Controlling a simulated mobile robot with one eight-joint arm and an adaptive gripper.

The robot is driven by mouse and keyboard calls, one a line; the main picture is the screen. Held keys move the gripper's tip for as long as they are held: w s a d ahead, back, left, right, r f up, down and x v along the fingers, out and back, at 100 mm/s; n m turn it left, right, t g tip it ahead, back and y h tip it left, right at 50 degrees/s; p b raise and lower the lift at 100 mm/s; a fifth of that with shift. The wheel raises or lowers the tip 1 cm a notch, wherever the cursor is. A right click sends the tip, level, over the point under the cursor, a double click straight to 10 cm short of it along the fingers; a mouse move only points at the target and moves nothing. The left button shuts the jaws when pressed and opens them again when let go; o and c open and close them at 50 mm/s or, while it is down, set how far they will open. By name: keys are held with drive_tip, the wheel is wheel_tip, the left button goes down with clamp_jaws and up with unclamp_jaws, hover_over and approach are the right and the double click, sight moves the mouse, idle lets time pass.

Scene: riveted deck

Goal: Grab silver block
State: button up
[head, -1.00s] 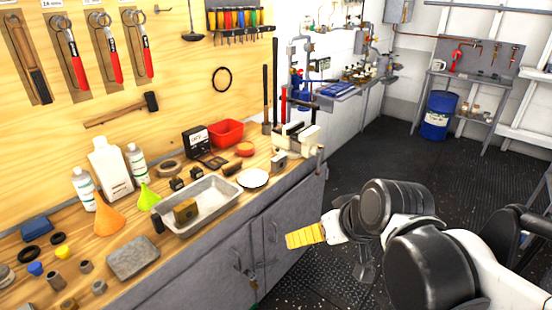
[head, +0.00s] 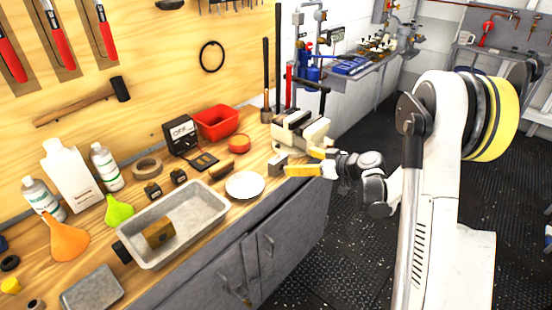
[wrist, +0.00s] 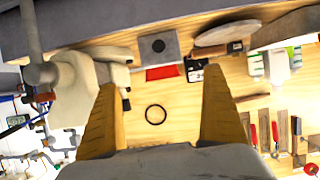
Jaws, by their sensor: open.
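The silver block (head: 277,164) is a small grey block on the wooden bench, just left of the vise and right of the white plate. My gripper (head: 299,161) has yellow fingers and is at the bench's front edge, just right of the block. In the wrist view its fingers (wrist: 160,82) are wide apart with nothing held between them. The block appears beyond the fingertips, within the gap's width. Contact with the block is not visible.
The vise (head: 302,132) stands close beside my gripper. The white plate (head: 245,185) lies left of the block. A metal tray (head: 205,232) holds a brown block (head: 158,234). A red bin (head: 217,122) stands behind. A larger grey slab (head: 92,288) lies at the lower left.

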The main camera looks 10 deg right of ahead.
sight(282, 160)
drive_tip(key=b+x, duration=0.4)
drive_tip(key=x, duration=0.6)
drive_tip(key=shift+a+f, duration=0.25)
drive_tip(key=shift+a, duration=0.1)
drive_tip(key=shift+r, duration=0.15)
drive_tip(key=c, duration=1.5)
